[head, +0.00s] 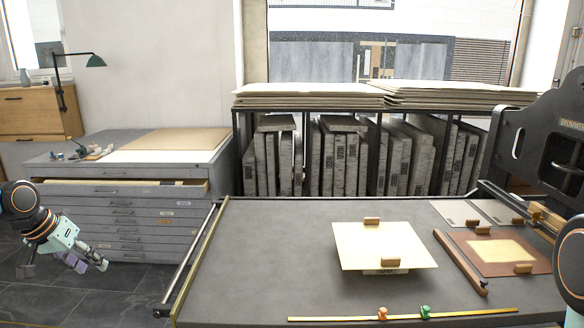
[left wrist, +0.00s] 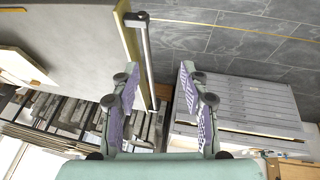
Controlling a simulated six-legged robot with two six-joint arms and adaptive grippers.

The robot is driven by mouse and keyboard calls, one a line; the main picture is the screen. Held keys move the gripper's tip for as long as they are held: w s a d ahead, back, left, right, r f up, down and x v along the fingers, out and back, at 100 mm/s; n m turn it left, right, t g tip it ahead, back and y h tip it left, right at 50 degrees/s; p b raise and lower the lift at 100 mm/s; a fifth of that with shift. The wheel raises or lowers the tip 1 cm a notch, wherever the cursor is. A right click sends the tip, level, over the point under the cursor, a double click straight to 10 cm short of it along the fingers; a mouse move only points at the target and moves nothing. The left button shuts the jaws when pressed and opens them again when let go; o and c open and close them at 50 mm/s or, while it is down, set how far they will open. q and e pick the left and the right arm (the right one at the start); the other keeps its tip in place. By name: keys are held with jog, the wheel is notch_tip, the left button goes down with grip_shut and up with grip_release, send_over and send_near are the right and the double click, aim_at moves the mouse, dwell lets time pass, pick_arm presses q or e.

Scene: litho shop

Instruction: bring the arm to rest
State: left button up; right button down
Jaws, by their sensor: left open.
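My left gripper (head: 84,262) hangs at the left of the head view, over the dark floor left of the press table. In the left wrist view its two fingers (left wrist: 155,95) are spread with nothing between them. The table edge rail lies beyond the gap, with floor and the flat-file cabinet to its right. My right gripper is not seen; only a piece of my right arm shows at the right edge of the head view.
The grey table (head: 270,255) bears a cream sheet (head: 385,247) with wooden blocks. A flat-file cabinet (head: 125,215) with an open top drawer (head: 120,186) stands behind my left gripper. Stone slabs (head: 340,160) fill a rack. Dark floor (head: 130,290) is clear between cabinet and table.

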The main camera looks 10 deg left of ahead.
pick_arm(q)
jog(key=w+d+r+t+h, duration=0.2)
jog(key=w+d+r+t, duration=0.3)
jog(key=w+d, duration=0.55)
jog(key=s+d+f+b, duration=0.3)
jog(key=d+f, duration=0.6)
jog(key=d, duration=0.4)
jog(key=s+d+f+g+y+b, duration=0.1)
jog(key=s+d+f+g+b, duration=0.1)
jog(key=s+d+f, duration=0.4)
jog(key=s+d+f+g+y+b, duration=0.1)
jog(key=s+d+f+g, duration=0.15)
jog(key=s+f, duration=0.55)
jog(key=s+d+f+m+g+b, duration=0.1)
jog(key=s+d+f+g+b, duration=0.1)
jog(key=s+f, duration=0.5)
jog(key=s+d+f+m+g+y+b, duration=0.1)
jog(key=s+f, duration=0.7)
jog(key=s, duration=0.8)
jog(key=shift+s+d+f+m+g+b, duration=0.25)
jog(key=shift+d+m+g+b, duration=0.2)
jog(key=shift+g, duration=0.8)
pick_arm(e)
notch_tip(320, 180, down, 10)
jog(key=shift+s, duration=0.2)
